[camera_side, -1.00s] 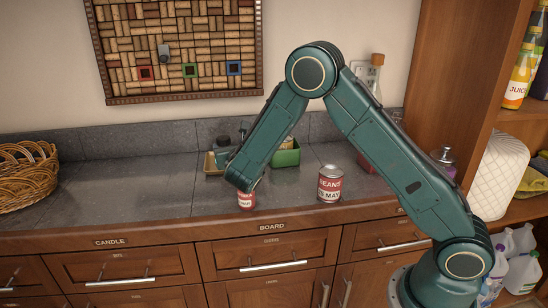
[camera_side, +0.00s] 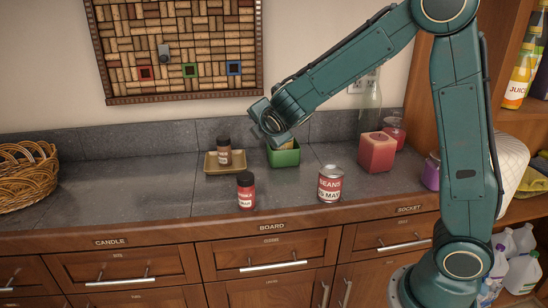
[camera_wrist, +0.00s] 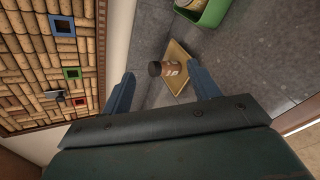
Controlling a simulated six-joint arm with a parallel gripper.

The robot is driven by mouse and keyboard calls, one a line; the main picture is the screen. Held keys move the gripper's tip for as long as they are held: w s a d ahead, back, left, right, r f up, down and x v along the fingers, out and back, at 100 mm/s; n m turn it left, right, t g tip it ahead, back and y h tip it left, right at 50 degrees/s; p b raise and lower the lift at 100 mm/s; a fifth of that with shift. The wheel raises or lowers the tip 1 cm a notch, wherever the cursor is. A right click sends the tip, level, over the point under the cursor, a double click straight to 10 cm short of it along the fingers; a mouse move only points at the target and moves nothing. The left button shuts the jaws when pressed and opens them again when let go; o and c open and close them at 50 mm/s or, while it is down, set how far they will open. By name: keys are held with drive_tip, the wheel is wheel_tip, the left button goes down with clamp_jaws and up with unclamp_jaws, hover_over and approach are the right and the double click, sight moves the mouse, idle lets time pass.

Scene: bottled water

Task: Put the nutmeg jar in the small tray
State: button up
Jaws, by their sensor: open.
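A brown spice jar (camera_side: 224,158) with a dark lid and a pale label stands on the small tan tray (camera_side: 211,168) at the back of the counter. I cannot read its label clearly. A red jar (camera_side: 246,196) with a black lid stands upright near the front edge, with its label hard to read. My gripper (camera_side: 266,122) is raised above the counter near the green bin, open and empty. In the wrist view, the brown jar (camera_wrist: 173,69) and the tray (camera_wrist: 179,49) show between and well beyond my open fingers (camera_wrist: 160,74).
A green bin (camera_side: 286,158) is right of the tray. A beans can (camera_side: 330,185) stands right of the red jar. A pink block-shaped container (camera_side: 377,152) and a glass bottle are further right; a wicker basket (camera_side: 25,180) is at left.

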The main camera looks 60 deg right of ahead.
drive_tip(key=s+a+r+m+g+y, duration=0.1)
drive_tip(key=s+m, duration=0.4)
drive_tip(key=s, duration=0.5)
drive_tip(key=s+a+r+m+g+y, duration=0.1)
drive_tip(key=s+a+m+y, duration=0.3)
drive_tip(key=s, duration=0.6)
drive_tip(key=s+a+r+m+g+y, duration=0.1)
drive_tip(key=s+a+m, duration=0.4)
drive_tip(key=s, duration=0.5)
drive_tip(key=shift+s+m+g+y, duration=0.25)
drive_tip(key=shift+m+g+y, duration=0.25)
drive_tip(key=shift+m+y, duration=0.4)
